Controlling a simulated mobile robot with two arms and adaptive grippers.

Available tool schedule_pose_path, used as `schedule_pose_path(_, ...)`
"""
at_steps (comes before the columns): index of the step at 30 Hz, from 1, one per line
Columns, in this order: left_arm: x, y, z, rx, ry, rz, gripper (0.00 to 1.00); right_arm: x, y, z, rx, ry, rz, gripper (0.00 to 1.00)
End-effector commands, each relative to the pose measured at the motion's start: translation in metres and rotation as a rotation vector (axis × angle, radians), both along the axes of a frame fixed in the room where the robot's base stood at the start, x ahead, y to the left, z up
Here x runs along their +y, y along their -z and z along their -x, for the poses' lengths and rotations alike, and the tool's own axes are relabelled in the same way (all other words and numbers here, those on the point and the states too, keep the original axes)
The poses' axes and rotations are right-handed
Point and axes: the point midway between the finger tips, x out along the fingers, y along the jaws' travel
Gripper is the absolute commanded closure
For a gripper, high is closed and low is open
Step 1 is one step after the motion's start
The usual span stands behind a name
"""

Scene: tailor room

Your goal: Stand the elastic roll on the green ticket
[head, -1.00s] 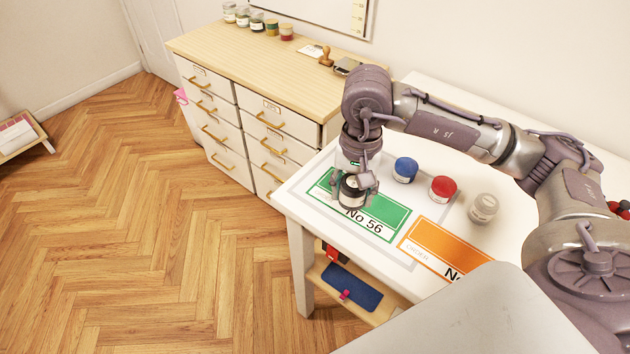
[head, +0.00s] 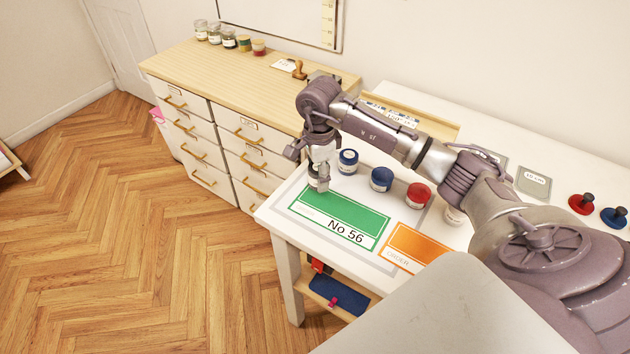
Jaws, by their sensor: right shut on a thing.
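The green ticket (head: 372,222), marked No 56, lies flat on the white table near its left corner. My right gripper (head: 321,182) is over the ticket's far left end. It is shut on a small dark and white roll, which I take to be the elastic roll (head: 313,173). The fingers hide most of the roll. I cannot tell whether it touches the ticket or hangs just above it. My left gripper is out of view.
A row of blue (head: 348,161), second blue (head: 381,179), red (head: 418,195) and partly hidden white (head: 454,216) rolls stands behind the tickets. An orange ticket (head: 420,243) lies to the right. A drawer cabinet (head: 215,75) stands behind left.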

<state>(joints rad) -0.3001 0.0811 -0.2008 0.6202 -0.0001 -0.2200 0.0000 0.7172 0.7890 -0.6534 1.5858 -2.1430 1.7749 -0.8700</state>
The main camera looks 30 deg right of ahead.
Motion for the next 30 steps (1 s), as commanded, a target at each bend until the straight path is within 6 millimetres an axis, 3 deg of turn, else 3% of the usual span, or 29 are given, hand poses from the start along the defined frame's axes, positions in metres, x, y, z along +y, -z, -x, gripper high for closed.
schedule_pose_path(5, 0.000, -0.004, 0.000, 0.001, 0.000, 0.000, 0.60, 0.005, 0.007, -0.007, 0.001, -0.001, 0.001, 0.81)
schedule_pose_path(14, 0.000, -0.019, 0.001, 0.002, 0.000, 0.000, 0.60, 0.006, 0.043, -0.006, 0.002, -0.001, 0.000, 0.81)
schedule_pose_path(24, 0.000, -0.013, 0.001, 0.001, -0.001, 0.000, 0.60, 0.005, 0.050, -0.007, -0.001, -0.002, 0.001, 0.81)
schedule_pose_path(25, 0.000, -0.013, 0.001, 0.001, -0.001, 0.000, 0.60, 0.005, 0.049, -0.007, -0.001, -0.002, 0.000, 0.47)
schedule_pose_path(30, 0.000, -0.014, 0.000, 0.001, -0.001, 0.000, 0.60, 0.005, 0.048, -0.007, -0.001, -0.002, 0.000, 0.24)
